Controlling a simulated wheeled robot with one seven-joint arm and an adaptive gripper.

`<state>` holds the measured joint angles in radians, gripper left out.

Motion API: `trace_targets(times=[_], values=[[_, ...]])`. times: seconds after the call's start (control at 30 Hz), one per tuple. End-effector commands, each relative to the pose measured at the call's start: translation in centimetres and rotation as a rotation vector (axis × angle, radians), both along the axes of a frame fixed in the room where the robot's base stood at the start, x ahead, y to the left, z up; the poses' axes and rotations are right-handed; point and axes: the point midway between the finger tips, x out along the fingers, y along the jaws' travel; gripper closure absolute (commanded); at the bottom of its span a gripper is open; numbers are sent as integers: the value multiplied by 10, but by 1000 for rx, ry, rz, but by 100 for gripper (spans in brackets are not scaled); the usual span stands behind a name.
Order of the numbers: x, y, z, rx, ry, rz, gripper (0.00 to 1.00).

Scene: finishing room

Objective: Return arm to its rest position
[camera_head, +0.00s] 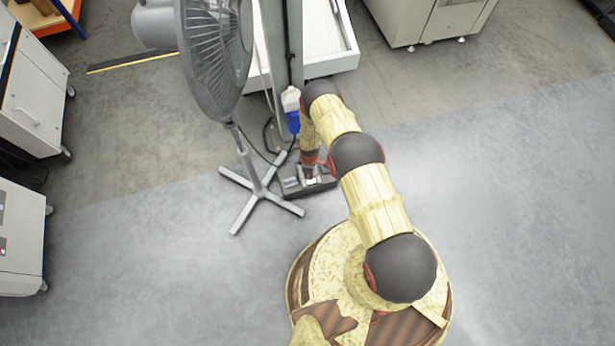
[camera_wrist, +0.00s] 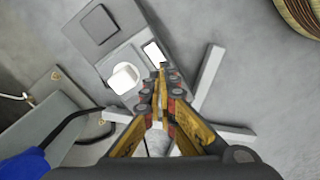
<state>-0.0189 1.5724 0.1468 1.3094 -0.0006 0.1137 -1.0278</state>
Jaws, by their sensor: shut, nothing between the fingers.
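My arm reaches from my round base toward the far side of the floor in the head view. My gripper (camera_head: 310,172) is low, at a small grey floor unit (camera_head: 292,186) beside the foot of a green-grey post. In the wrist view my gripper (camera_wrist: 162,70) is shut with its fingers together and nothing between them. The grey unit (camera_wrist: 125,52) lies beyond the fingertips, with a white square button (camera_wrist: 124,78) and a dark square pad (camera_wrist: 99,25) on it. I cannot tell whether the fingertips touch the unit.
A grey pedestal fan (camera_head: 213,55) stands left of my arm, its crossed foot (camera_head: 247,205) close to my gripper. The post (camera_head: 284,45) carries a blue-and-white plug (camera_head: 292,110) with a cable. Cabinets (camera_head: 32,90) stand at left, a machine (camera_head: 425,18) at back right. The right floor is clear.

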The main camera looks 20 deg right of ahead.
Motion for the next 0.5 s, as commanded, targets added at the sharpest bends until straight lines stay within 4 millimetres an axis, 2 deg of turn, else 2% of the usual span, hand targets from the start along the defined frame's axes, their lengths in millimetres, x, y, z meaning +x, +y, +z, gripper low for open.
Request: trace_targets(times=[0.4,0.5], values=[[0,0,0,0,1,-28,100],[-10,0,0,-3,39,-107,100]])
